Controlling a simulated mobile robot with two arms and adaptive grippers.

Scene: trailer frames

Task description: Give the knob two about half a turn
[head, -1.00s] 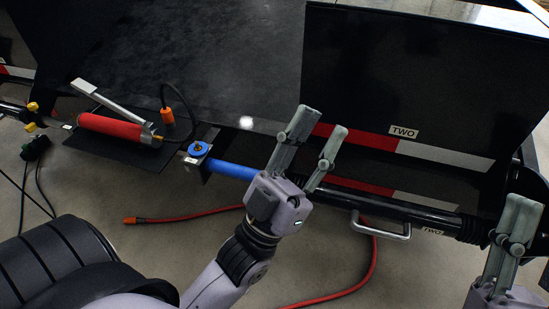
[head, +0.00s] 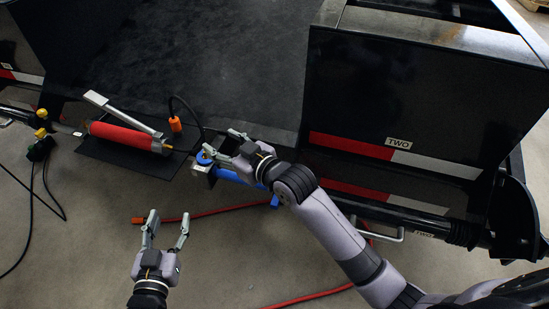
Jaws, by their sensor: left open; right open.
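A blue round knob (head: 204,157) sits at the left end of the black and blue bar (head: 231,177), which carries a "TWO" label further right. My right gripper (head: 228,146) is open just right of the knob, its fingers pointing left toward it. One finger is very close to the knob; I cannot tell whether it touches. My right forearm crosses over the bar and hides part of it. My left gripper (head: 168,217) is open and empty over the floor, below and left of the knob.
A red cylinder pump (head: 128,137) with a metal lever lies on a black plate left of the knob. A red hose (head: 225,210) lies on the floor below the bar. A black panel labelled "TWO" (head: 399,142) stands at the right.

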